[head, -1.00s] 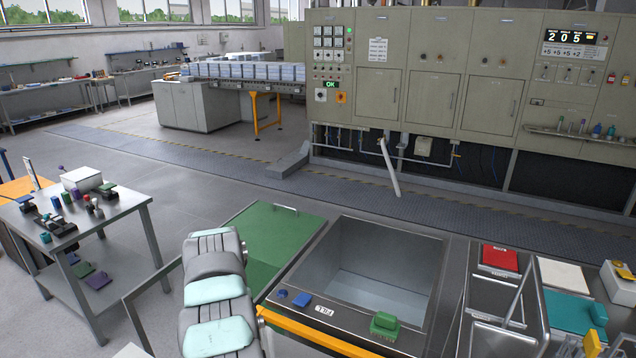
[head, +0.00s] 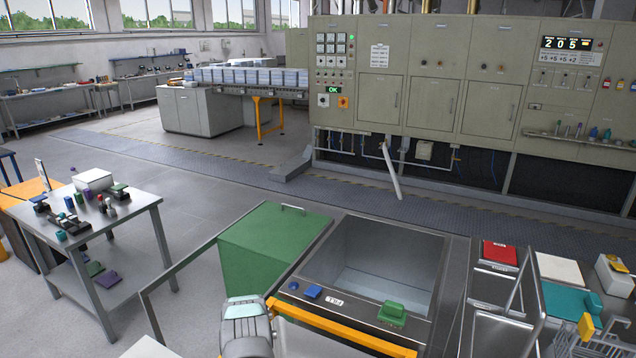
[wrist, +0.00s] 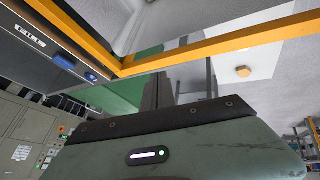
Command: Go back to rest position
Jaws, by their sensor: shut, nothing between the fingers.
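In the wrist view, my gripper (wrist: 158,90) shows as short dark fingers above its grey-green housing. The fingers are shut with nothing held between them. A yellow rail (wrist: 215,45) crosses the view above the fingers. In the head view, part of my arm shows at the bottom edge, left of the middle, and my gripper is out of sight. The arm is beside the front left corner of the open tank (head: 385,262) and its yellow front rail (head: 340,327).
A green box (head: 270,255) stands left of the tank. A metal rail frame (head: 190,262) is near my arm. A workbench (head: 135,200) with several small parts is at the left. A red pad (head: 499,253) lies at the right. The floor between bench and furnace (head: 440,95) is clear.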

